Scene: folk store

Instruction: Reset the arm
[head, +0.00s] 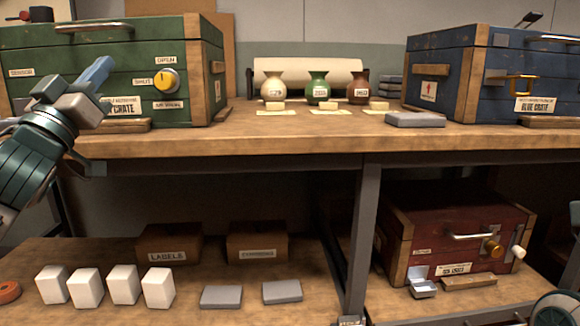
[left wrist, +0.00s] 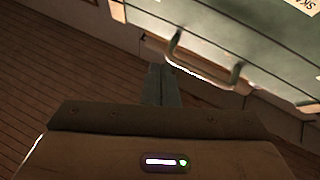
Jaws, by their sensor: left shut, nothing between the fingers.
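My left arm comes in from the left in the head view. Its gripper (head: 97,74) is raised in front of the green crate (head: 132,55), overlapping part of its front in the picture. The blue-grey fingers are together with nothing between them. In the left wrist view the closed fingers (left wrist: 160,85) point toward a green surface with a metal handle (left wrist: 205,62). Whether the fingers touch the crate cannot be told. My right gripper does not show.
The wooden shelf (head: 300,143) holds a blue crate (head: 447,75) at right and three small vases, the green one (head: 318,88) in the middle. Below are several white blocks (head: 123,285), two brown boxes (head: 168,244) and a red crate (head: 450,232). A post (head: 363,240) divides the lower level.

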